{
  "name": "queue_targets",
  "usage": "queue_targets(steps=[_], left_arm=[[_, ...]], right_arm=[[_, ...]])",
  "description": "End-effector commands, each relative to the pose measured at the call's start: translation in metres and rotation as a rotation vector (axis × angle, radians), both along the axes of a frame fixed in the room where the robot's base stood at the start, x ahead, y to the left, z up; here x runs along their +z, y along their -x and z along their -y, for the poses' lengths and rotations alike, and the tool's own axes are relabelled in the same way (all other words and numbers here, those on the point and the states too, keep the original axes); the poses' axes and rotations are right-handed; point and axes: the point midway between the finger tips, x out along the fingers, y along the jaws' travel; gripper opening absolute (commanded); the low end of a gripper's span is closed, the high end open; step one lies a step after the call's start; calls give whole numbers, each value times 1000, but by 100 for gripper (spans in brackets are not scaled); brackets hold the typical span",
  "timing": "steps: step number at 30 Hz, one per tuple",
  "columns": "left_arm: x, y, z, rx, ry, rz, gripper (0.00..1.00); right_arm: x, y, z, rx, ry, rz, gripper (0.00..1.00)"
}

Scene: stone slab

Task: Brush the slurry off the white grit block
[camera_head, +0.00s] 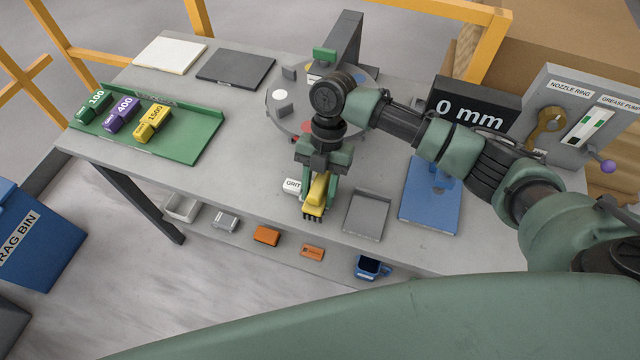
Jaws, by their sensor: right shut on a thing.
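My right gripper (320,178) reaches down over the front middle of the grey stone slab (250,185). It is shut on a yellow brush (314,194), whose dark bristles point down towards the slab's front edge. The white grit block (292,186), with "GRIT" lettering, shows just left of the gripper and is mostly hidden behind it. I cannot tell whether the bristles touch the block, and no slurry can be made out on it. My left gripper is not in view.
A green tray (190,150) with green, purple and yellow blocks lies left. A round turntable (285,118) stands behind the gripper. A grey tray (367,215) and blue board (430,200) lie right. A "0 mm" display (470,113) stands behind. Several small items sit on a lower shelf.

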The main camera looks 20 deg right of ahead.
Motion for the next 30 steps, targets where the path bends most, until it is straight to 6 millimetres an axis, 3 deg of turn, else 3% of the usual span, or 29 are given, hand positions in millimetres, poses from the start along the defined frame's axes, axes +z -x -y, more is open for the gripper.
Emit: queue_targets(steps=[23, 30], left_arm=[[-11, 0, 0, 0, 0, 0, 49], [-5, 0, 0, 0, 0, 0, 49]], right_arm=[[-2, -24, 17, -2, 3, 1, 0], [1, -21, 15, -1, 2, 0, 0]])
